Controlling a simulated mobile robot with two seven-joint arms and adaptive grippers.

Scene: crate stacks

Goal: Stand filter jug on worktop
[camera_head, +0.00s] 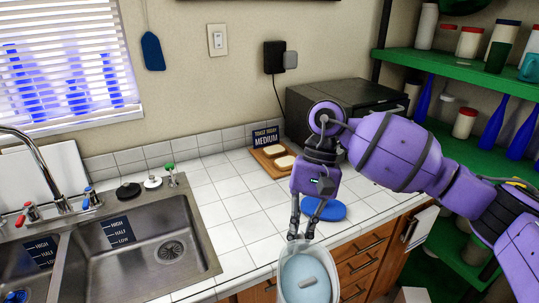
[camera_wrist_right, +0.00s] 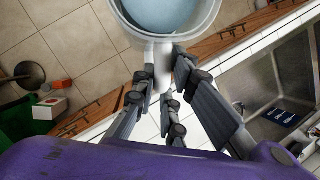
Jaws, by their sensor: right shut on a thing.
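The filter jug (camera_head: 307,290) is a pale, see-through vessel with bluish water and a small grey piece inside. It shows at the bottom of the head view and at the top of the wrist view (camera_wrist_right: 170,35). My right gripper (camera_head: 300,230) is shut on the jug's handle (camera_wrist_right: 162,68) and holds it upright or nearly so. The jug hangs in front of the worktop's front edge, in front of the drawers. The white tiled worktop (camera_head: 232,222) lies behind it. My left gripper is not in view.
A steel sink (camera_head: 137,245) fills the left of the worktop. A blue oval item (camera_head: 323,209) lies behind the jug. A wooden board (camera_head: 268,166) with bread and a sign stands further back, near a dark box-like appliance (camera_head: 345,105). Tiles between sink and board are clear.

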